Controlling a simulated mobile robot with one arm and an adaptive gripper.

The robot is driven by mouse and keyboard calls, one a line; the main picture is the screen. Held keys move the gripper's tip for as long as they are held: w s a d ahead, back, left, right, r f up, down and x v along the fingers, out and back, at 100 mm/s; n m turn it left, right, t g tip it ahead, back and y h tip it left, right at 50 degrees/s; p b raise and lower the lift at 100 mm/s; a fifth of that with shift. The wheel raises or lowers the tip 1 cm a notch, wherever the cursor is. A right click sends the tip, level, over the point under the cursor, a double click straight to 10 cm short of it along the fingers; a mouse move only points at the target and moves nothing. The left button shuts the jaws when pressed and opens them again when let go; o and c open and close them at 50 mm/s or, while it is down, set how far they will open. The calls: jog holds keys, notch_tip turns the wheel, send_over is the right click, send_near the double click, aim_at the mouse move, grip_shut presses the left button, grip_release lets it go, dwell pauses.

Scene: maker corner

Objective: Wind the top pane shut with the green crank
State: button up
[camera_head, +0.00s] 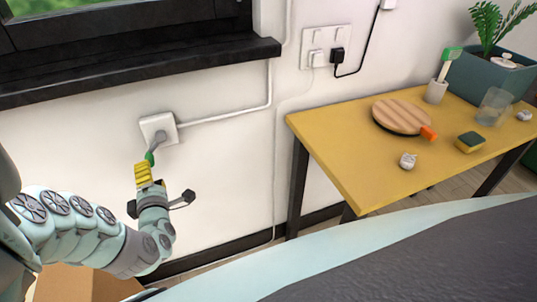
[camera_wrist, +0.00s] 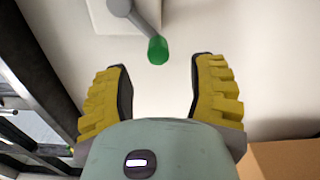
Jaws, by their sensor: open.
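The green crank knob (camera_head: 150,158) sits at the end of a grey crank arm on a white wall box (camera_head: 158,128) below the window sill. In the wrist view the green knob (camera_wrist: 157,50) lies ahead, between the lines of the two yellow fingers. My gripper (camera_wrist: 157,82) is open and empty, with the knob just beyond its fingertips. In the head view my gripper (camera_head: 148,172) is right below the knob; I cannot tell there whether they touch. Only the lower edge of the window (camera_head: 120,35) shows, so the top pane is out of view.
A dark sill (camera_head: 140,68) juts out above the box. A white conduit (camera_head: 230,115) runs right from the box. A yellow table (camera_head: 330,150) at the right holds a round wooden board (camera_head: 402,116), a sponge (camera_head: 470,142) and a glass. A cardboard box (camera_head: 85,283) stands below my arm.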

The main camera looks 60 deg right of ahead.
jog(key=shift+v, duration=1.1)
jog(key=shift+a, duration=0.1)
